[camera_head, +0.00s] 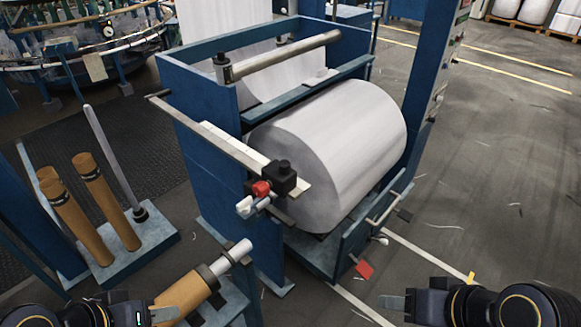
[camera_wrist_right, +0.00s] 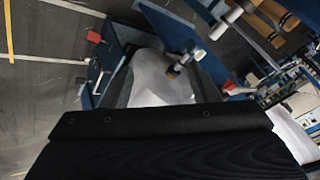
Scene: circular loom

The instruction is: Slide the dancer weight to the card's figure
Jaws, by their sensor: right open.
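The dancer weight (camera_head: 285,178) is a black block with a black knob on top. It sits near the front end of a pale flat bar (camera_head: 237,149) that runs along the side of the blue frame. A red part (camera_head: 261,188) and a white-tipped fitting are beside it. A small beige card (camera_head: 95,67) hangs by the loom at the upper left; no figure on it is readable. My left gripper (camera_head: 165,313) is low at the left, apart from the weight; its jaw state is unclear. My right gripper (camera_head: 391,302) is open at the lower right, away from the weight.
A large white roll (camera_head: 345,145) lies in the blue frame (camera_head: 203,150), and also shows in the right wrist view (camera_wrist_right: 150,80). Brown tubes (camera_head: 72,215) stand on a blue stand at the left. A red tag (camera_head: 365,270) is low at the front. Floor at the right is mostly clear.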

